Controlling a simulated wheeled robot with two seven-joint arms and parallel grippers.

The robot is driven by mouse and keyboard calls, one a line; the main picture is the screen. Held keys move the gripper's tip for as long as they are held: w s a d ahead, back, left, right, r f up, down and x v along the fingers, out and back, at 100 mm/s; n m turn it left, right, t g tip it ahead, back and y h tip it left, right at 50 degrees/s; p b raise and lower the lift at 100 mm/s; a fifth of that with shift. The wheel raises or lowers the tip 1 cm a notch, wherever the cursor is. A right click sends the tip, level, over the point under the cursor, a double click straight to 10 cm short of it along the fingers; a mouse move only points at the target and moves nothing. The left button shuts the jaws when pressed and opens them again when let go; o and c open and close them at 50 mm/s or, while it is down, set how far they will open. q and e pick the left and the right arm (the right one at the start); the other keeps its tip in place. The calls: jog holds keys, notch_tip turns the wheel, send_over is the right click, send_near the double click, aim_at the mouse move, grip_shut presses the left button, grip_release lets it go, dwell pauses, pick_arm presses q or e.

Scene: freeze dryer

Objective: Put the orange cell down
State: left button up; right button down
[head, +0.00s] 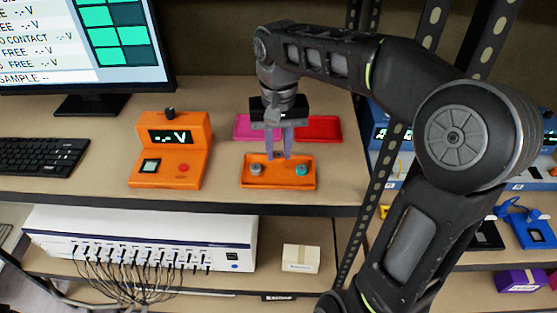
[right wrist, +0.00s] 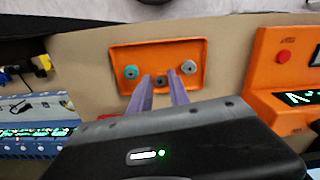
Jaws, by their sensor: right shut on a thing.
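The right wrist view also shows the cell (right wrist: 185,90) with the fingertips (right wrist: 160,76) either side of the post. I cannot tell whether the cell's underside touches the bench. My left gripper is not in view.
A magenta cell (head: 247,127) and a red cell (head: 320,128) lie just behind. An orange meter box (head: 170,150) stands to the left, with a keyboard and monitor beyond. A dark rack post (head: 380,190) is close on the right. The shelf front edge (head: 230,208) is near.

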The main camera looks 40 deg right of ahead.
aim_at(279, 155)
notch_tip(279, 155, down, 3)
jog(key=shift+f+p, duration=0.2)
jog(key=shift+p, duration=0.1)
jog(key=shift+f, duration=0.15)
jog(key=shift+f, duration=0.1)
jog(key=shift+f, duration=0.15)
jog(key=c, duration=1.2)
grip_release()
jog(key=shift+c, duration=0.2)
notch_tip(279, 155, up, 6)
jog(key=p, duration=0.4)
jog(key=shift+r+p, duration=0.25)
jog(key=shift+p, duration=0.1)
notch_tip(279, 155, up, 4)
jog(key=shift+f+b, duration=0.1)
jog(key=shift+b, duration=0.3)
jog(key=shift+r, duration=1.05)
